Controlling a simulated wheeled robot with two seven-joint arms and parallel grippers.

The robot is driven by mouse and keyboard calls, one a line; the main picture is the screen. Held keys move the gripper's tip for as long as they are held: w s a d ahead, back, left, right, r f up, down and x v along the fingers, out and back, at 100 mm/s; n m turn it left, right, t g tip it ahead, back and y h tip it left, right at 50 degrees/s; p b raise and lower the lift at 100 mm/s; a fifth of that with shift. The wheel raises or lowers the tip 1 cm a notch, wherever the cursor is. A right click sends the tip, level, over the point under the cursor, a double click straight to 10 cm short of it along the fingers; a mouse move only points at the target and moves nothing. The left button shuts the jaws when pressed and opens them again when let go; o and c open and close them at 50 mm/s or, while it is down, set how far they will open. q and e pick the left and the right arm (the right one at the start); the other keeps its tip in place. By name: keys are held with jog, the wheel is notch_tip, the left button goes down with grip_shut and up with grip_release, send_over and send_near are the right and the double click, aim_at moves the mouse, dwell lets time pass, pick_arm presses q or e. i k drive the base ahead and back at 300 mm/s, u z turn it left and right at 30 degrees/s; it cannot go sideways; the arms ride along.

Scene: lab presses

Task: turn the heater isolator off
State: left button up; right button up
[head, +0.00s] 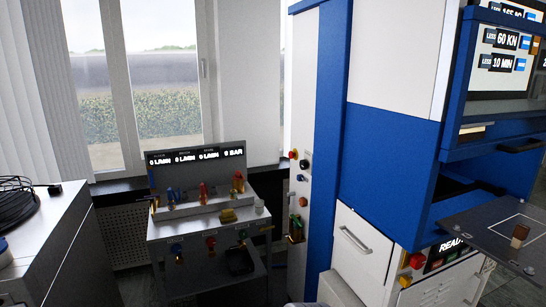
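No label reading heater isolator is legible, so I cannot tell which control it is. The narrow side panel (305,110) of the blue and white press carries a red and yellow knob (293,154), a black knob (304,164), a small blue control (300,177) and an orange-red round control (303,201). Brass-coloured fittings (296,229) sit lower on it. The press front has a red knob on yellow (416,261) and a smaller red and yellow control (405,280) beside a READY display (453,246). Switch positions are too small to read. Neither gripper is in view.
A grey bench unit (205,222) with coloured valves and a flow and pressure display (196,156) stands below the window. A grey cabinet (40,245) with a black cable coil (15,205) is at left. A dark shelf (490,240) juts out at right. Little floor shows.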

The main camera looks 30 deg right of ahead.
aim_at(303, 165)
jog(key=z, duration=0.35)
jog(key=i, duration=1.95)
jog(key=z, duration=0.55)
